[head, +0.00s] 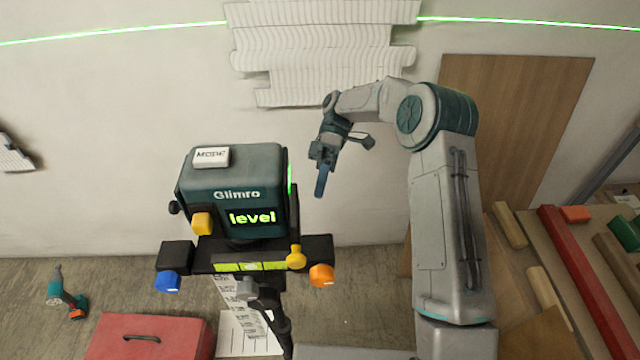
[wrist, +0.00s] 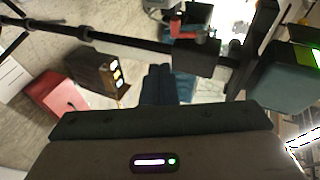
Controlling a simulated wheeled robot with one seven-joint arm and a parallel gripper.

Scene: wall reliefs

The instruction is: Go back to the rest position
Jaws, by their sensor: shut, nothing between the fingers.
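My gripper (head: 321,182) hangs fingers down in front of the wall, right of the laser level and apart from it. Its blue fingers are shut with nothing between them; they also show in the wrist view (wrist: 167,84). My arm bends over from the right at about the height of the wall relief. The dark green laser level (head: 232,190) reads "level" and stands on a black mount with blue, orange and yellow knobs. Part of it shows at the right of the wrist view (wrist: 278,78).
A white ribbed relief (head: 318,50) is on the wall, with a green laser line on both sides. A red toolbox (head: 150,338) and a drill (head: 66,295) are at lower left. A wooden board (head: 515,120) leans at right, near timber pieces (head: 570,265).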

